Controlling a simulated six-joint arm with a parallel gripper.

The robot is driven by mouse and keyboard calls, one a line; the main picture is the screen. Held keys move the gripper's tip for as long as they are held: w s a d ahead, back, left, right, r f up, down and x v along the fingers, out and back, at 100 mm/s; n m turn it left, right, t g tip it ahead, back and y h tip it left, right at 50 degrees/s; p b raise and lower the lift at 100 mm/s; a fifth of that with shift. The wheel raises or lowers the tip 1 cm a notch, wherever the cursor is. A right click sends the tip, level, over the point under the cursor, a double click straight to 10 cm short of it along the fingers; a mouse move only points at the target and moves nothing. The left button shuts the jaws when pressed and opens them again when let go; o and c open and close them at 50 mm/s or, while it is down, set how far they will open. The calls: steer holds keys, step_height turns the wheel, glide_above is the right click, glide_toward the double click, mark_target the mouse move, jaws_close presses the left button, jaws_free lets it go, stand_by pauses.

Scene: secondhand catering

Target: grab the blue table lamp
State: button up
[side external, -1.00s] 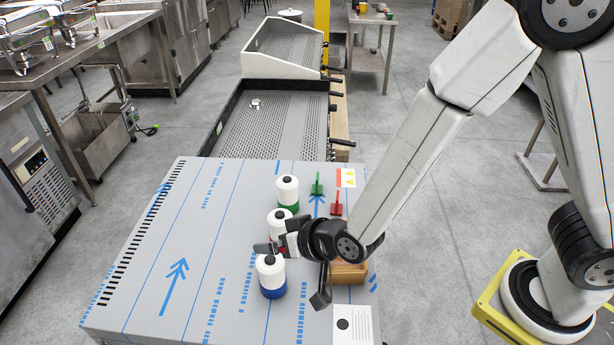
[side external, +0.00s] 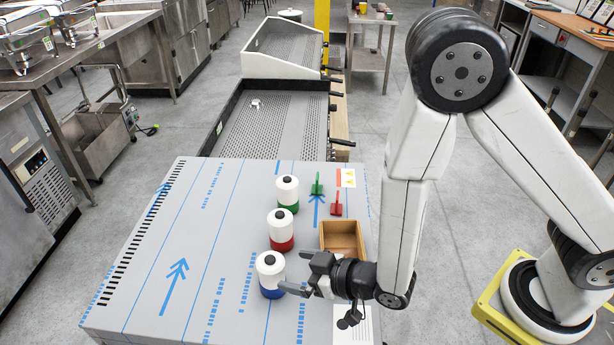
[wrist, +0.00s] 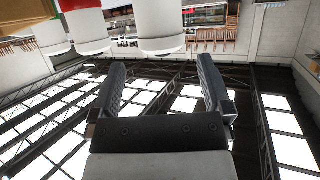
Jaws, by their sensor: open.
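The blue table lamp (side external: 271,272) is a white cylinder with a dark top cap and a blue base. It stands upright at the near end of a row of three on the grey metal table. My gripper (side external: 297,274) is open and empty just right of it, jaws pointing left at it, with a small gap apparent. In the wrist view, the open jaws (wrist: 160,72) frame a white cylinder (wrist: 160,28) at the top edge, likely this lamp upside down in the picture; no blue shows there.
A red-based lamp (side external: 281,232) stands just behind, and a green-based one (side external: 287,194) farther back. An open wooden box (side external: 343,236) sits behind my gripper. The table's left side is clear.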

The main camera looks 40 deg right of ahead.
mark_target(281, 267)
steer(key=shift+x, duration=1)
steer(key=shift+x, duration=2.55)
steer(key=shift+a+r, duration=0.1)
steer(key=shift+r, duration=0.05)
steer(key=shift+c, duration=0.2)
jaws_close()
